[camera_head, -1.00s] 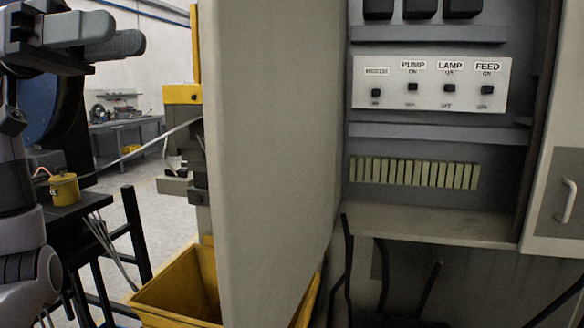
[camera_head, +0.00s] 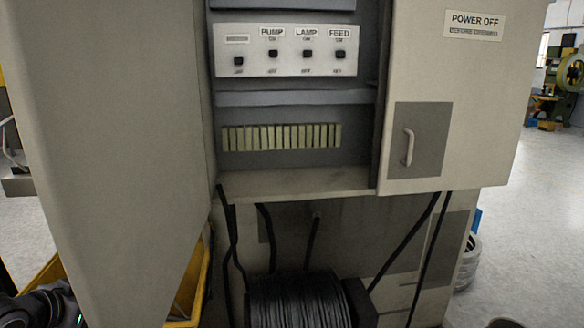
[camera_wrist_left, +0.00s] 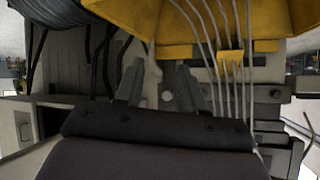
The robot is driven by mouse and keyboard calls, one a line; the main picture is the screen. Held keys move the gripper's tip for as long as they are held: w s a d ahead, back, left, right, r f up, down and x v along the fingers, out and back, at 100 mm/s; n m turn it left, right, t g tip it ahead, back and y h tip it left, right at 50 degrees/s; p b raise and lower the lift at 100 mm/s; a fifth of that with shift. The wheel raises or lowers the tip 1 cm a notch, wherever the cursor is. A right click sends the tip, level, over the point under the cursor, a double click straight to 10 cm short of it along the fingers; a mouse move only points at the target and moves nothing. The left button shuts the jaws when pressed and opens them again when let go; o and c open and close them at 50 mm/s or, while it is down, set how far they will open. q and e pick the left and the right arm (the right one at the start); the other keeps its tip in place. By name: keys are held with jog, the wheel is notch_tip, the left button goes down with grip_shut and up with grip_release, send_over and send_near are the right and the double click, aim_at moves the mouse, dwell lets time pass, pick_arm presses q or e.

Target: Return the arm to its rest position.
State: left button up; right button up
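In the left wrist view my left gripper (camera_wrist_left: 160,78) shows two dark fingers standing apart, with nothing seen held between them. Beyond it are a yellow bin (camera_wrist_left: 275,18) and several pale strands (camera_wrist_left: 222,60). In the head view only a dark part of my left arm shows in the bottom left corner, beside the yellow bin (camera_head: 205,283). The left fingers cannot be made out there. My right gripper is in neither view.
An open grey cabinet (camera_head: 295,185) holds a switch panel (camera_head: 285,50). Its wide door (camera_head: 120,130) stands open at left. A second door (camera_head: 455,100) with a handle is at right. A dark wire coil (camera_head: 300,300) sits below among cables. Clear floor (camera_head: 535,220) lies far right.

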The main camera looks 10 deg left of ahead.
pick_arm(q)
jog(key=s+d+f+m+g, duration=0.1)
jog(key=s+d+f+m, duration=0.25)
jog(key=s+f, duration=0.6)
jog(key=s+d+f+m+g, duration=0.1)
jog(key=s+d+f+m, duration=0.1)
jog(key=s+f+m, duration=0.55)
jog(key=s+d+f+n+t+h, duration=0.1)
jog(key=s+d+f+n, duration=0.1)
jog(key=d+n, duration=0.55)
jog(key=s+d+f+n+t, duration=0.15)
jog(key=d+n, duration=0.25)
jog(key=d, duration=0.6)
notch_tip(320, 180, up, 4)
jog(key=g+p, duration=0.1)
jog(key=p, duration=0.4)
jog(key=shift+s+a+f, duration=0.1)
jog(key=shift+a+f, duration=0.05)
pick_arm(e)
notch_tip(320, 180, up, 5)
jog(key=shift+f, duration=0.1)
